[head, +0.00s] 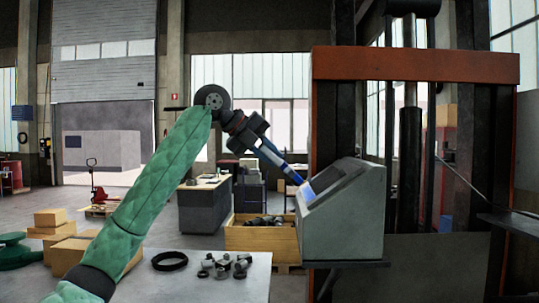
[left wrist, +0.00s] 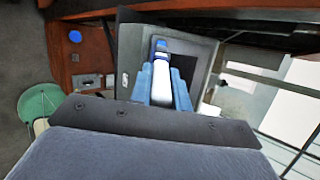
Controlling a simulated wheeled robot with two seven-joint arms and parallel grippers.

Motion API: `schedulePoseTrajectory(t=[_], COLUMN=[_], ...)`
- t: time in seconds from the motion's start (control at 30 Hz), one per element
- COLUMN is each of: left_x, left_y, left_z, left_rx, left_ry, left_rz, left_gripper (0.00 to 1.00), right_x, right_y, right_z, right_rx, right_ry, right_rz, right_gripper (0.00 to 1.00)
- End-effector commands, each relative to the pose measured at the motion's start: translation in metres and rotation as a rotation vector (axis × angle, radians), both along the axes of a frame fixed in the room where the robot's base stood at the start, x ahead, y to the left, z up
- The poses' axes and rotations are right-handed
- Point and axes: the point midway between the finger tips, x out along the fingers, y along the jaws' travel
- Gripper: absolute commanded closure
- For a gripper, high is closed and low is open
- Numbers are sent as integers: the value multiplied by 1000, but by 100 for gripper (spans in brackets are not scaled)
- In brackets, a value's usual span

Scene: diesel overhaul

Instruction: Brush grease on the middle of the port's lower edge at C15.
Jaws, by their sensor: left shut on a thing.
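My left gripper (head: 281,163) is shut on a slim white and blue tool, probably the grease brush (head: 294,177). The tool points down and right to the upper left edge of a grey sloped-front box (head: 345,222). In the left wrist view the blue fingers of the left gripper (left wrist: 162,84) flank the white brush (left wrist: 161,60), with its blue end over the face of the grey box (left wrist: 129,45). Whether the tip touches the box cannot be told. No C15 label or port edge is readable. My right gripper is not in view.
The box sits on a dark shelf by an orange press frame (head: 415,64). A pale table (head: 210,285) at front left bears a black ring (head: 170,261) and several small metal parts. A wooden crate (head: 262,239) of parts stands behind. Cardboard boxes (head: 73,252) lie left.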

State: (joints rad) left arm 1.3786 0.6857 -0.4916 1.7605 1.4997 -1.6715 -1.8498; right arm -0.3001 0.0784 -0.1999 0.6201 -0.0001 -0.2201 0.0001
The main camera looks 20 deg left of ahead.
Motion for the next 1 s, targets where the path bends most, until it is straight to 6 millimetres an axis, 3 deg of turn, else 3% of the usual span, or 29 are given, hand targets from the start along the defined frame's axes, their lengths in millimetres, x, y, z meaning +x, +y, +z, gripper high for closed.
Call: schedulePoseTrajectory(t=[0.73, 1.0], left_x=[1, -12], left_y=[-6, -9], left_z=[-8, -8], left_rx=[0, 1], left_ry=[0, -2], left_rz=[0, -1], left_gripper=[100, 100], right_x=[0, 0], right_y=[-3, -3], right_z=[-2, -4], right_rx=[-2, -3], right_ry=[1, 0], right_rz=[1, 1], right_gripper=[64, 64])
